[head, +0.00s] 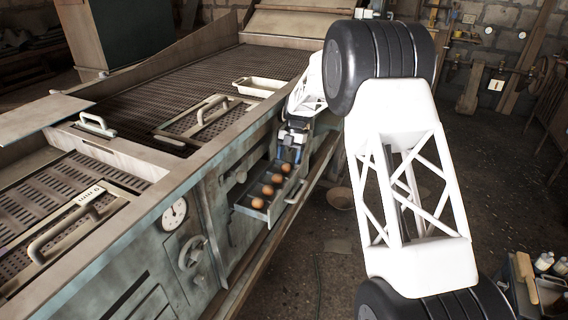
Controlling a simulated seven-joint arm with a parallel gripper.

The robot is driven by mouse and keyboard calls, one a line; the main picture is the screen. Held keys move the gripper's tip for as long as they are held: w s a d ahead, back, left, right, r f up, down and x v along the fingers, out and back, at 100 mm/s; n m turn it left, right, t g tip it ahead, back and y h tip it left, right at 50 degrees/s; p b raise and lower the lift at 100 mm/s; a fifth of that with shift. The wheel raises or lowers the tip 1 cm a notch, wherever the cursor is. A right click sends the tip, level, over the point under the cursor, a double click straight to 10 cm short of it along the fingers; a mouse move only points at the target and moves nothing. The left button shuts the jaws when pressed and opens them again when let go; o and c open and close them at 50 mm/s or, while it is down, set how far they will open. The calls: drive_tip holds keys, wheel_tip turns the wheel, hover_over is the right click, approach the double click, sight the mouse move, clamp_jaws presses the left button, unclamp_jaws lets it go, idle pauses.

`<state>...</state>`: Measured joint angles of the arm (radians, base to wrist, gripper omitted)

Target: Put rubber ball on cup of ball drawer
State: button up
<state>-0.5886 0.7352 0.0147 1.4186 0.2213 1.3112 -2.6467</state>
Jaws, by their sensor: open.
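An open drawer (246,209) sticks out from the front of the machine. Several orange-brown balls (267,190) stand in a row along it, apart from each other. My gripper (288,158) is over the far end of the drawer, close to the farthest ball (286,168). Its fingers are small here, and I cannot tell whether they touch that ball. The cups under the balls are too small to make out. My arm hides part of the machine behind the drawer.
A white tray (259,86) lies on the machine top behind the drawer. Metal handles (213,108) rise from the top panels. A gauge (174,214) and a handwheel (192,251) are on the front, left of the drawer. A bowl (340,198) sits right of the drawer.

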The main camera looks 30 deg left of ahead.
drive_tip(key=w, duration=0.3)
drive_tip(key=shift+w, duration=0.1)
drive_tip(key=shift+r, duration=0.15)
idle(0.7)
